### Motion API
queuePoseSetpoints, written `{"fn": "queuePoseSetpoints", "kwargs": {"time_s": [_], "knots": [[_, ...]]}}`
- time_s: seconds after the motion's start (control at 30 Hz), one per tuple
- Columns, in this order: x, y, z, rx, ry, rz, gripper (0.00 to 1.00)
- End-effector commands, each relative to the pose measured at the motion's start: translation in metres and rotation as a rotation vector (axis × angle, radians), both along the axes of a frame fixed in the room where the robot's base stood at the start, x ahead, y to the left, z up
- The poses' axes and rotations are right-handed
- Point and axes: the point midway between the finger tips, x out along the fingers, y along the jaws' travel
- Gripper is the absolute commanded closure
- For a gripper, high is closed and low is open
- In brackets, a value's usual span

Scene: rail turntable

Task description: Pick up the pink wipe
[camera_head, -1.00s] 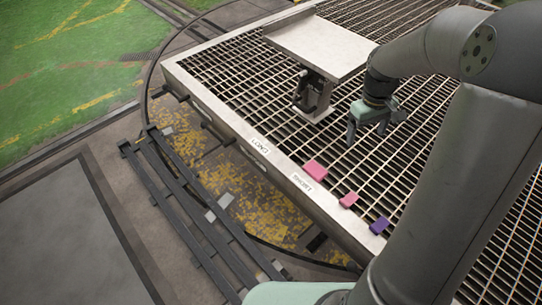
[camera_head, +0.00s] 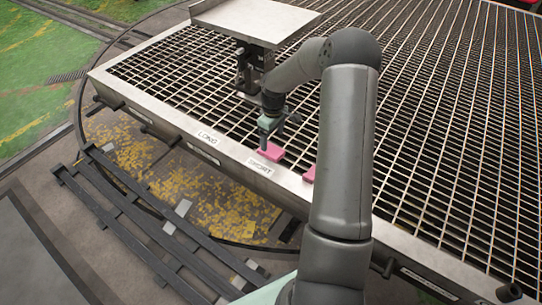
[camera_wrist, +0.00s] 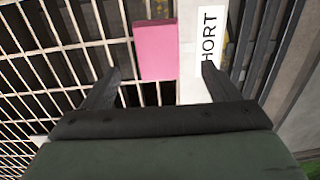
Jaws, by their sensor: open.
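A flat pink wipe (camera_head: 270,151) lies on the metal grating by the rim, near the "SHORT" label. In the wrist view the same pink wipe (camera_wrist: 156,50) lies ahead of the fingertips, roughly between their lines, with its right side by the pale rim. A smaller pink piece (camera_head: 308,174) lies further right along the rim, partly hidden by my arm. My gripper (camera_head: 279,132) is open and empty, pointing down just above and behind the larger pink wipe. Its two fingers also show apart in the wrist view (camera_wrist: 161,70).
A raised metal plate (camera_head: 255,20) on a dark stand is behind my gripper. The metal rim (camera_head: 220,158) with "LONG" and "SHORT" labels borders the grating. Black rails (camera_head: 150,225) lie below outside it. The grating right of my arm is clear.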

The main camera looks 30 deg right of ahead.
Motion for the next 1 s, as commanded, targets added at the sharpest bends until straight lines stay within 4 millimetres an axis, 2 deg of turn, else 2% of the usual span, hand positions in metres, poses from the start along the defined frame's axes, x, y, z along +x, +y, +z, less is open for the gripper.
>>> {"fn": "queuePoseSetpoints", "kwargs": {"time_s": [0.03, 0.27, 0.5, 0.6, 0.83, 0.87, 1.0], "knots": [[0.000, 0.000, -0.008, 0.001, 0.000, 0.000, 0.18], [0.000, 0.000, -0.019, 0.001, 0.000, 0.000, 0.18], [0.003, 0.001, -0.055, 0.001, 0.002, 0.000, 0.18], [0.003, 0.001, -0.064, 0.001, 0.000, 0.000, 0.18], [0.003, 0.001, -0.064, 0.000, 0.000, 0.000, 0.18], [0.003, 0.001, -0.064, 0.000, 0.000, 0.000, 0.24], [0.003, 0.001, -0.064, 0.000, 0.000, 0.000, 0.63]]}}
